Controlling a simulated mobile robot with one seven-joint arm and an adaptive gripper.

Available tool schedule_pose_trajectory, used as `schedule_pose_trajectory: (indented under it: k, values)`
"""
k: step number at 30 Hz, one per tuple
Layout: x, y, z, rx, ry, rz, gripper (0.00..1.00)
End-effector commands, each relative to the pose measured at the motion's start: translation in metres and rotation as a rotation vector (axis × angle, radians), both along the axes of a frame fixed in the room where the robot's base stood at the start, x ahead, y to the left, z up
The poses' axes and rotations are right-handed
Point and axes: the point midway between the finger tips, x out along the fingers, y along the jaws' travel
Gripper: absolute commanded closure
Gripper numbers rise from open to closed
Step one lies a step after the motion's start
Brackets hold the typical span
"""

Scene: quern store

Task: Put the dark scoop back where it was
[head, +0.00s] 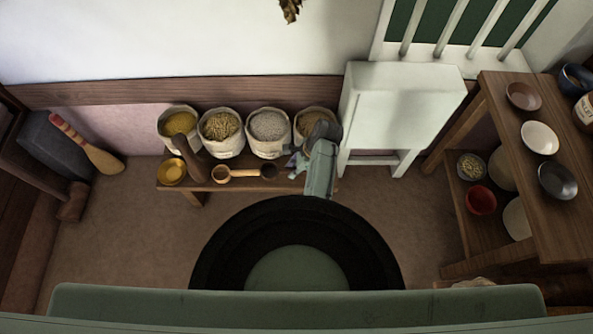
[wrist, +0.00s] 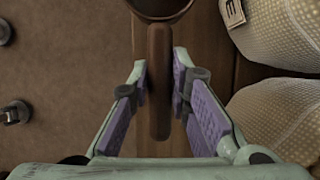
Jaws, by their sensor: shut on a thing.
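The dark scoop (wrist: 160,95) is a dark brown wooden scoop with a round bowl and a straight handle. In the wrist view its handle lies between the purple-padded fingers of my gripper (wrist: 160,88), which is shut on it. The bowl is cut off by the top edge there. In the head view the bowl of the dark scoop (head: 268,172) points left from my gripper (head: 291,168), over the low bench (head: 225,187) in front of the sacks. I cannot tell whether the scoop touches the bench.
Several filled sacks (head: 222,133) stand along the bench's back. A lighter wooden scoop (head: 238,174) and a yellow bowl (head: 172,172) are left of the dark scoop. A white cabinet (head: 400,105) stands right of the bench. A wooden table (head: 505,130) with bowls is far right.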

Motion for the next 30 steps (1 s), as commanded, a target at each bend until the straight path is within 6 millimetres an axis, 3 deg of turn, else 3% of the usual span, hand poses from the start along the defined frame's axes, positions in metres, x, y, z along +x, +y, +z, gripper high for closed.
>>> schedule_pose_trajectory:
  k: [4,12,23,24,30]
  values:
    - [0.009,-0.011,0.0,0.0,0.0,-0.002,1.0]
    - [0.008,-0.011,-0.035,0.0,0.0,0.001,1.0]
    - [0.008,-0.01,-0.039,0.0,0.001,0.001,1.0]
    - [0.008,-0.01,-0.039,0.0,0.001,0.001,0.8]
    - [0.007,-0.01,-0.039,0.0,0.001,0.001,0.67]
